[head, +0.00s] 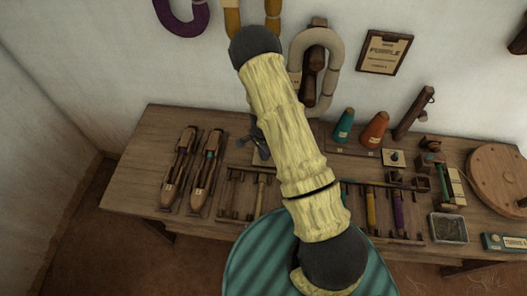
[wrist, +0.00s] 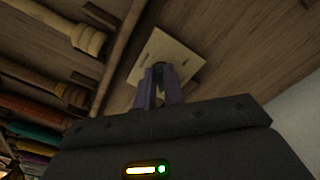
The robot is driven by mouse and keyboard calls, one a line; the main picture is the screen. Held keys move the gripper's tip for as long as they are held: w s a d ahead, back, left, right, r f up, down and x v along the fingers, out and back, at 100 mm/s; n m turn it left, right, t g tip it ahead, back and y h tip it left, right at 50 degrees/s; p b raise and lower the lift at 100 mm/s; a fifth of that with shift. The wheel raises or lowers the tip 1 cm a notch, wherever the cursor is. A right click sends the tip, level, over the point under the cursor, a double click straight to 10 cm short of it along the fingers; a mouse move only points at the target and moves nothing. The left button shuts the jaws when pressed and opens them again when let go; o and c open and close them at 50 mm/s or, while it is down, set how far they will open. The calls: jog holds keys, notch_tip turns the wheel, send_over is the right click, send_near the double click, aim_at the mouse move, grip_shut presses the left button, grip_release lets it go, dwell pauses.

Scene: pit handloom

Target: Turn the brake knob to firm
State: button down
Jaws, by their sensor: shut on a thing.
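In the wrist view, the two fingers of my gripper (wrist: 158,88) are shut on a small dark knob (wrist: 159,67), which I take to be the brake knob. The fingers cover most of it, so its setting cannot be read. It stands on a pale square plate (wrist: 180,50) fixed on a wooden surface. In the head view, my pale-sleeved arm crosses the middle of the bench, and I cannot clearly make out the fingers or the held knob there.
The wooden bench (head: 140,160) holds two shuttles (head: 180,170) at left, a rack with coloured bobbins (head: 398,212), teal (head: 343,127) and orange (head: 375,130) cones, and a metal tin (head: 447,229). Another small plate with a dark knob (head: 394,157) sits right of the cones. A teal striped round surface (head: 255,262) is in front.

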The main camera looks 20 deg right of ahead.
jog(key=shift+w+m+p, duration=0.1)
jog(key=shift+m+p, duration=0.35)
jog(key=shift+m, duration=1.15)
jog(key=c, duration=1.5)
grip_release()
jog(key=shift+r, duration=0.15)
notch_tip(320, 180, up, 17)
jog(key=p, duration=0.1)
jog(key=shift+r, duration=0.2)
